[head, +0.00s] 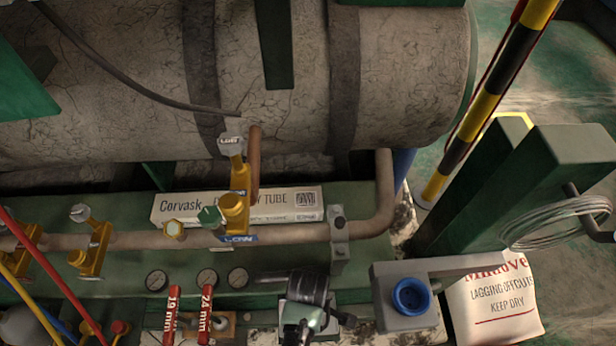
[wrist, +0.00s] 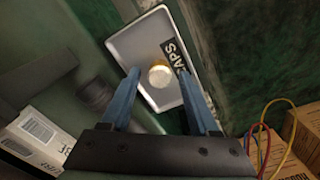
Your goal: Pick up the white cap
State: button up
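A small round whitish cap (wrist: 159,76) with a yellowish edge lies in a grey tray (wrist: 125,45) marked CAPS in the wrist view. My gripper (wrist: 158,80) is open, with its two blue fingers apart and pointing towards the tray. The cap shows in the gap between the fingertips, and nothing is held. I cannot tell how far the fingertips are above the tray. In the head view I cannot make out the white cap, the tray or my gripper clearly.
In the head view a pipe (head: 290,233) with yellow valves (head: 235,210) runs before a large lagged tank (head: 280,70). A blue cup (head: 411,296) sits on a grey bracket at right. In the wrist view, cartons (wrist: 300,135) and coloured hoses (wrist: 262,135) lie at right.

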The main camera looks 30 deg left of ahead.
grip_shut()
